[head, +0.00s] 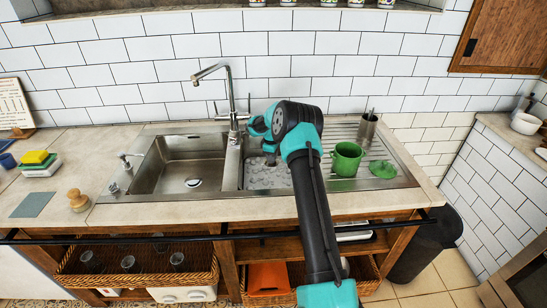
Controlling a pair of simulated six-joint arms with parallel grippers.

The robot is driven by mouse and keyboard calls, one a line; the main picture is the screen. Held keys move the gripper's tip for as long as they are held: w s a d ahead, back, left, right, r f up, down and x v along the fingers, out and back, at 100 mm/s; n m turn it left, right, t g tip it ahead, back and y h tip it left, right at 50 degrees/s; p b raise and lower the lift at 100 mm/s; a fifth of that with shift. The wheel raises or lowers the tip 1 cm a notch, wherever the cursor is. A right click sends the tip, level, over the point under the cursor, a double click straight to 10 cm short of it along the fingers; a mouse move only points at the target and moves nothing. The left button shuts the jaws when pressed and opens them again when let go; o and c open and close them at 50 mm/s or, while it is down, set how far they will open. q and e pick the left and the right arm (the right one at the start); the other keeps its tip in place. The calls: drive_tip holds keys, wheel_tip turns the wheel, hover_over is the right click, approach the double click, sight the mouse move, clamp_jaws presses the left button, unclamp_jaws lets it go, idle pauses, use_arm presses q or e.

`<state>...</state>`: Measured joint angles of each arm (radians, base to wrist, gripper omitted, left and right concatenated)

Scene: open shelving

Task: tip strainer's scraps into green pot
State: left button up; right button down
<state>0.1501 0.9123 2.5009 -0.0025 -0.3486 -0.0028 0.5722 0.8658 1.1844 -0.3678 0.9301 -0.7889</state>
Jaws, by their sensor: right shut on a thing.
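The green pot (345,161) stands upright and open on the drainboard, right of my right arm. Its green lid (383,170) lies apart from it to the right. My right gripper (269,150) points down over the small right-hand basin, left of the pot. It is shut on a small dark thing, most likely the strainer, which is largely hidden by my wrist and fingers. Any scraps in it cannot be made out. My left gripper is not in view.
The tap (232,105) rises close to the left of my right gripper. The large left basin (188,165) is empty. A metal cup (367,126) with utensils stands behind the pot. A wooden brush (77,201) and sponges (37,163) are at the left.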

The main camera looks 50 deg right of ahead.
drive_tip(key=w+a+r, duration=0.2)
drive_tip(key=a+r, duration=0.1)
drive_tip(key=a, duration=0.2)
drive_tip(key=w+a+r+m, duration=0.1)
drive_tip(key=w+a+r, duration=0.2)
drive_tip(key=a, duration=0.2)
drive_tip(key=w+a+r+m, duration=0.1)
drive_tip(key=w+a+r, duration=0.1)
drive_tip(key=a+r, duration=0.2)
drive_tip(key=shift+w+a, duration=0.3)
drive_tip(key=shift+a, duration=0.65)
drive_tip(key=w+a+r+m, duration=0.1)
drive_tip(key=a+r, duration=0.2)
drive_tip(key=a, duration=1.3)
drive_tip(key=a+r+m, duration=0.1)
drive_tip(key=a+r, duration=0.1)
drive_tip(key=a, duration=1.4)
drive_tip(key=shift+w+a+r+m, duration=0.3)
drive_tip(key=shift+w+r+m, duration=0.05)
drive_tip(key=shift+r+m, duration=0.05)
